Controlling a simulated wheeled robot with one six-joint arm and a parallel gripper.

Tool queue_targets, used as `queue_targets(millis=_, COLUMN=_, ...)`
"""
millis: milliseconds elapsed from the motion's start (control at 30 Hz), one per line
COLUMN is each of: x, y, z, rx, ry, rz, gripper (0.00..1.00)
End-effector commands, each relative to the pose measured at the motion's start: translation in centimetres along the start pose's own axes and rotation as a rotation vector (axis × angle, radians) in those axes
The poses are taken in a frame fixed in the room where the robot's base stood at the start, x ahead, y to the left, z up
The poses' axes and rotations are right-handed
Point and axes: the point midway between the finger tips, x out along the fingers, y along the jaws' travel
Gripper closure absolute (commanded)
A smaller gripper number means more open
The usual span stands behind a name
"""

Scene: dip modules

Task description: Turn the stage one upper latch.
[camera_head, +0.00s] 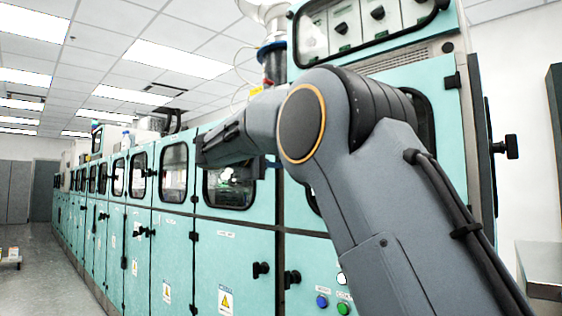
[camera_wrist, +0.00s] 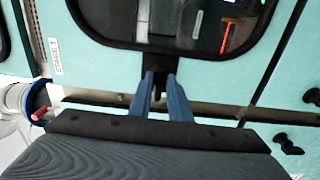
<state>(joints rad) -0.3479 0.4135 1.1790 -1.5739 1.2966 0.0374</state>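In the wrist view two blue fingers of my gripper (camera_wrist: 160,82) point up at the lower edge of a black-framed window (camera_wrist: 197,45). A black latch (camera_wrist: 160,87) at that edge shows in the narrow gap between the fingertips. The fingers stand a little apart; whether they press on the latch cannot be told. A small label, apparently reading STAGE 1 (camera_wrist: 56,57), is on the teal panel to the left. In the head view my wrist hides the fingertips and this latch.
A long row of teal cabinets (camera_head: 175,230) runs to the back left, with windows and black knobs such as this one (camera_head: 261,269). Blue and green buttons (camera_head: 332,305) sit low near my arm. The floor aisle (camera_head: 40,270) at left is clear except for a low trolley (camera_head: 10,258).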

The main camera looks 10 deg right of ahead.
Motion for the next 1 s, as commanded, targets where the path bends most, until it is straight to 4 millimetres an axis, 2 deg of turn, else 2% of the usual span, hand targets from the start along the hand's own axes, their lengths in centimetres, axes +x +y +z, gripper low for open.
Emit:
queue_targets(millis=67, x=0.0, y=0.0, z=0.0, rx=-0.001, ry=0.001, rz=0.001, gripper=0.7)
queue_targets(millis=433, x=-0.8, y=0.1, z=-0.3, rx=-0.001, ry=0.008, rz=0.002, gripper=0.7)
queue_targets(millis=800, x=-6.4, y=0.1, z=-0.2, rx=-0.001, ry=0.009, rz=0.002, gripper=0.7)
queue_targets(millis=1000, x=-7.9, y=0.1, z=-0.1, rx=-0.001, ry=0.006, rz=0.002, gripper=0.7)
